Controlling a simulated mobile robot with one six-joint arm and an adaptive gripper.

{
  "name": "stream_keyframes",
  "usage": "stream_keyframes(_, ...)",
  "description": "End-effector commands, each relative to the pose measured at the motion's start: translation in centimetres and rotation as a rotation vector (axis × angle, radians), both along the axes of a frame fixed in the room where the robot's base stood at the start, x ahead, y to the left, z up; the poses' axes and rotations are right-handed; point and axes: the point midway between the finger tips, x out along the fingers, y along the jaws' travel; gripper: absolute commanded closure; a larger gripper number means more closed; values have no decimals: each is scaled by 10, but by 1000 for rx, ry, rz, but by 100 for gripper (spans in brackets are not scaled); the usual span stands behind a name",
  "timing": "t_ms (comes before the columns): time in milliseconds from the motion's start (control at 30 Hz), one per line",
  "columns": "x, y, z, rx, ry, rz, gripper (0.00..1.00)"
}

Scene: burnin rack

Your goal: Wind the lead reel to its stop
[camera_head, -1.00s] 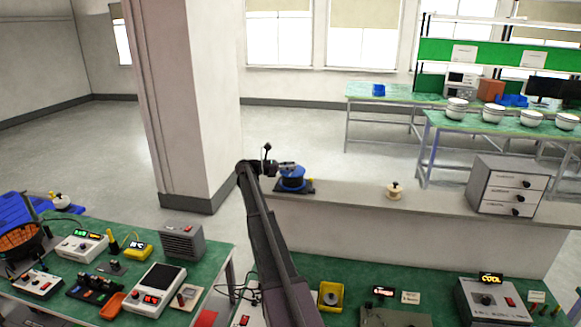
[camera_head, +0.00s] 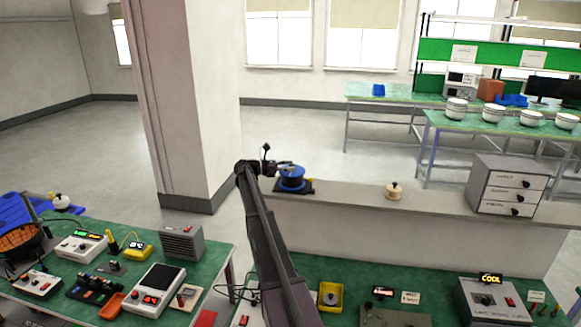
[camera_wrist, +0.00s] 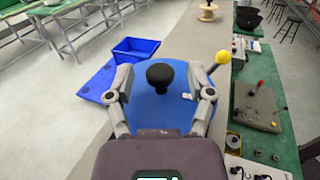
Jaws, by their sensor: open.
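The lead reel (camera_head: 292,182) is a blue drum on a dark base on the long pale ledge, just right of the pillar. In the wrist view its round blue top (camera_wrist: 160,112) fills the middle, with a black knob (camera_wrist: 160,75) standing up from it. My gripper (camera_head: 283,168) is at the reel in the head view. In the wrist view my gripper (camera_wrist: 167,84) is open, with one finger on each side of the knob and clear space between. The near part of the reel is hidden behind my gripper body. I cannot see a stop mark.
A pale spool (camera_head: 394,191) and a grey drawer cabinet (camera_head: 507,186) stand farther right on the ledge. A yellow ball-topped lever (camera_wrist: 222,58) rises near the right finger. Blue bins (camera_wrist: 135,49) lie beyond the reel. The left green bench (camera_head: 140,263) is crowded with instruments.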

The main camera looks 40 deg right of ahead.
Motion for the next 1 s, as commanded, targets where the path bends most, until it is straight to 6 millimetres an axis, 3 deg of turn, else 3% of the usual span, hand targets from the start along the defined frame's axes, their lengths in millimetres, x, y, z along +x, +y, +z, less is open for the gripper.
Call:
stream_keyframes(267,14,25,0,0,0,1,31)
stream_keyframes(700,46,84,0,0,0,1,31)
stream_keyframes(1000,54,102,0,0,0,-1,31)
